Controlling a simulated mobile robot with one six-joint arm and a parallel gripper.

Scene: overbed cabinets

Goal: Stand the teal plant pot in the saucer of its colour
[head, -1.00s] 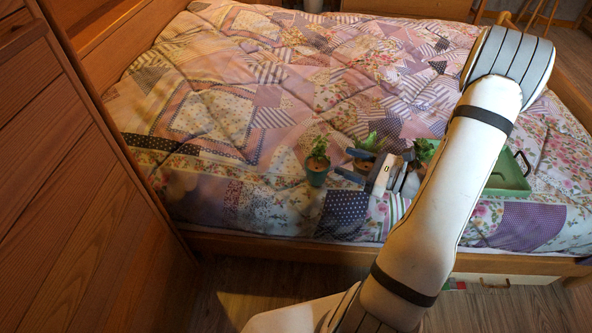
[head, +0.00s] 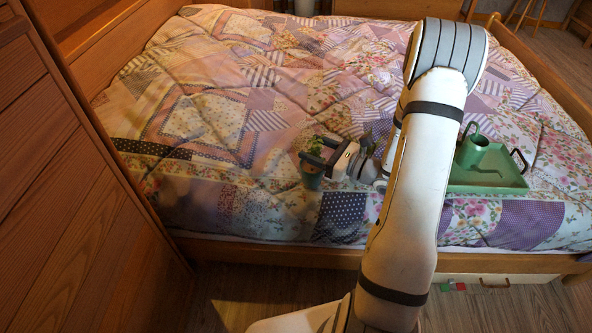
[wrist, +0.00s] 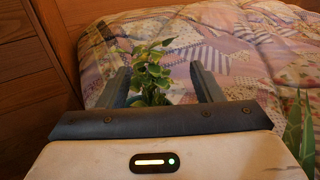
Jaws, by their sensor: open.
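The teal plant pot (head: 311,179) stands upright on the quilt near the bed's front edge, with a leafy green plant (wrist: 150,72) in it. My gripper (head: 311,149) is open, with its fingers level with the plant and one on either side of it. In the wrist view the plant shows between the two fingers of my gripper (wrist: 158,72), and my gripper's body hides most of the pot. I cannot make out the teal saucer in any view; my arm covers part of the bed.
A green tray (head: 500,184) with a green watering can (head: 472,150) lies on the bed, right of my arm. Spiky green leaves (wrist: 301,130) show at the wrist view's right edge. A wooden cabinet (head: 90,170) stands close on the left. The quilt (head: 200,120) behind the pot is clear.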

